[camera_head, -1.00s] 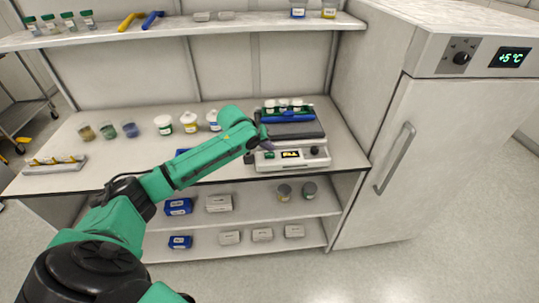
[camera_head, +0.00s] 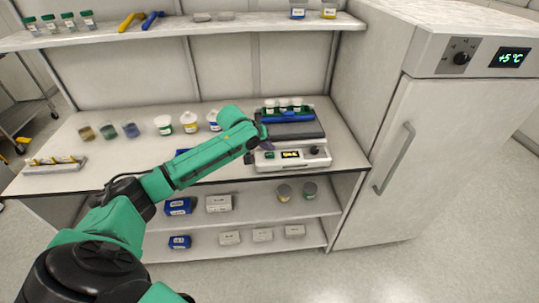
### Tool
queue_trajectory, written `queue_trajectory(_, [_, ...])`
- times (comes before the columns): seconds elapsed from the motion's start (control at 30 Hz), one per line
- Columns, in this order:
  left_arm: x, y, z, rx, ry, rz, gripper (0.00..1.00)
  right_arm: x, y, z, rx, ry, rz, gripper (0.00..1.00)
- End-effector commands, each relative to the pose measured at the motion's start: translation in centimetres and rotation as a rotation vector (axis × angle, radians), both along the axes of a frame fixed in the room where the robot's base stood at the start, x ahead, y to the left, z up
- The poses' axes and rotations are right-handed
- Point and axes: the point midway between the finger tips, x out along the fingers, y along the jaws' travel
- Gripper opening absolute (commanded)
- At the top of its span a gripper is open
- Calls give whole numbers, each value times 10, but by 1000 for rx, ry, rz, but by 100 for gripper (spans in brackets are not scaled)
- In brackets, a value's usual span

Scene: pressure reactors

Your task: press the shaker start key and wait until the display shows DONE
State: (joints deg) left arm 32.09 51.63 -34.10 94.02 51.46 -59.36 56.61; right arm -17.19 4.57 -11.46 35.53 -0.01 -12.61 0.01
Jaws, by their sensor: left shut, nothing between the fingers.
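The shaker (camera_head: 318,161) stands on the bench, with a dark platform (camera_head: 297,131) carrying a blue-and-green rack (camera_head: 290,117) of several white-capped vials. Its front has a small display (camera_head: 291,155) lit yellow, too small to read, and a dark knob (camera_head: 314,150). A small green key (camera_head: 269,156) shows at the left of the front panel. My left gripper (camera_head: 266,146) is shut and empty, just above and beside that key; I cannot tell whether it touches. My right gripper is out of view.
Several jars stand in a row on the bench, among them a white-lidded one (camera_head: 189,122). A white fridge (camera_head: 390,150) stands close on the right. An upper shelf (camera_head: 190,30) runs along the back. Lower shelves hold boxes (camera_head: 219,203) and jars.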

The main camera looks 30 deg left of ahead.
Motion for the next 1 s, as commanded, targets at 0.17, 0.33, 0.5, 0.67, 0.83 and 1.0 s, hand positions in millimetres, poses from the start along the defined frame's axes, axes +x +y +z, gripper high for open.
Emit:
queue_trajectory(0.17, [0,0,0,0,0,0,0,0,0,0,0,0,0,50])
queue_trajectory(0.33, [0,0,0,0,0,0,0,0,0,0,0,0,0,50])
queue_trajectory(0.5, [0,0,-3,0,0,0,0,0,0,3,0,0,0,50])
queue_trajectory(0.67, [0,0,-8,0,0,0,0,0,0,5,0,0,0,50])
queue_trajectory(0.83, [0,0,-8,0,0,0,0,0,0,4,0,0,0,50])
queue_trajectory(1.0, [0,0,-9,0,0,0,0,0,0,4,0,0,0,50])
